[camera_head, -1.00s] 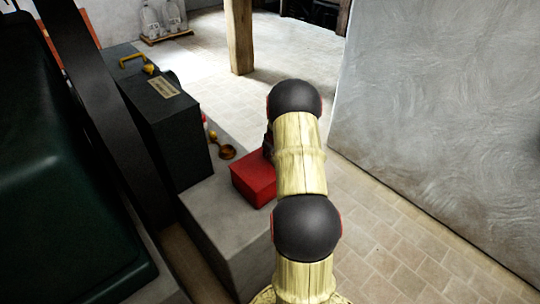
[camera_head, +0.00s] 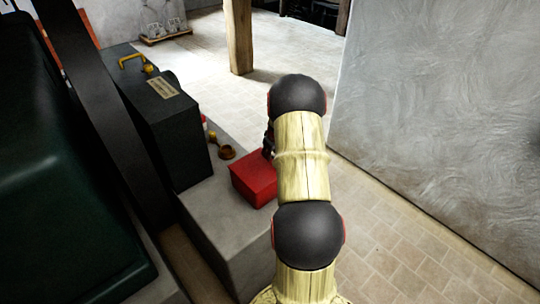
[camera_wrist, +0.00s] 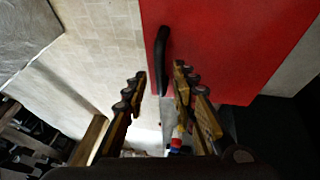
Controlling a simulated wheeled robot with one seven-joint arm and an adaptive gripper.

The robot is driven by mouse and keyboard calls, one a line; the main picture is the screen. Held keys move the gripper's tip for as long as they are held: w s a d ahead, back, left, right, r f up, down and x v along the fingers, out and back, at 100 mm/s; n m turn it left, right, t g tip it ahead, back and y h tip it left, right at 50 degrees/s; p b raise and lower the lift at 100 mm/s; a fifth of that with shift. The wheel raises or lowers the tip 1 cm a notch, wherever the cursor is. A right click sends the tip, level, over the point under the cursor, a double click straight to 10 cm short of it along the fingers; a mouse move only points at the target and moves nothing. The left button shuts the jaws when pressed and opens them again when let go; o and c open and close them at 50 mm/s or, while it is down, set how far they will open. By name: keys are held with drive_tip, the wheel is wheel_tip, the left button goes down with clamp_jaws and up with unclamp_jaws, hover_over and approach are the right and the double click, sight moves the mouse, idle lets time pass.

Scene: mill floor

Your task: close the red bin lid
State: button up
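The red bin (camera_head: 254,180) sits on a grey stone ledge in the head view, partly hidden behind my arm. I cannot tell there how its lid stands. In the wrist view a broad flat red face (camera_wrist: 235,45) fills the upper right, with a black bar handle (camera_wrist: 161,48) along its left edge. My gripper (camera_wrist: 160,72) is open, with its two yellow-and-black fingers apart. The handle's lower end shows in the gap between the fingertips; I cannot tell whether either finger touches it. In the head view only a dark bit of the gripper shows beside my arm.
A black box (camera_head: 165,125) with a label and yellow handle stands left of the bin on the ledge (camera_head: 210,215). A small brown pan (camera_head: 226,152) lies between them. A grey wall (camera_head: 440,110) rises at right. Tiled floor (camera_head: 390,240) beside the ledge is clear.

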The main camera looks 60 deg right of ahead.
drive_tip(key=v, duration=0.8)
drive_tip(key=shift+s+r, duration=0.15)
drive_tip(key=shift+r, duration=0.15)
